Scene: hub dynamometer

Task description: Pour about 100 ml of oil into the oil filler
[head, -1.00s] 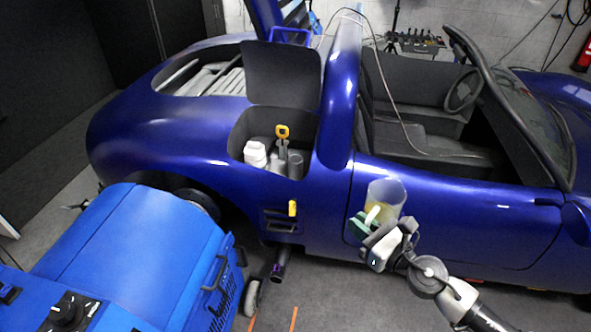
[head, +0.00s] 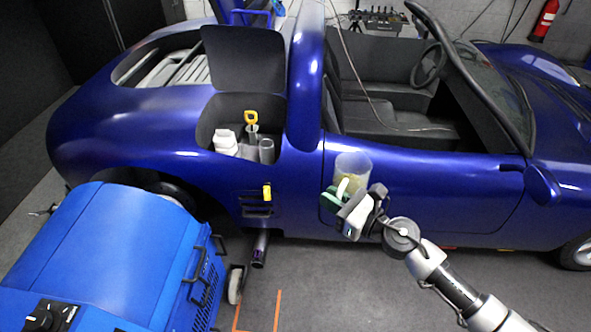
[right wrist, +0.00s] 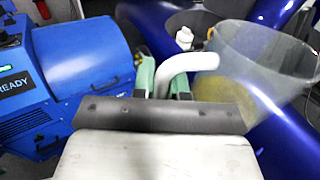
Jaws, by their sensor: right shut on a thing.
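My right gripper (head: 338,196) is shut on the handle of a clear jug (head: 353,164) with yellowish oil in its lower part. The jug is held about upright in front of the blue car's door. In the right wrist view the jug (right wrist: 262,62) is at the right, its white handle (right wrist: 185,64) between the green fingertips (right wrist: 163,80). The open compartment (head: 226,108) in the car's side holds a white bottle (head: 225,140), a yellow-handled part (head: 251,118) and a grey cylinder (head: 266,150). I cannot tell which is the oil filler. The left gripper is not in view.
A blue machine (head: 110,250) stands at the lower left, near the car. A raised dark lid (head: 243,60) stands above the compartment. A yellow handle (head: 267,192) sticks out below it.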

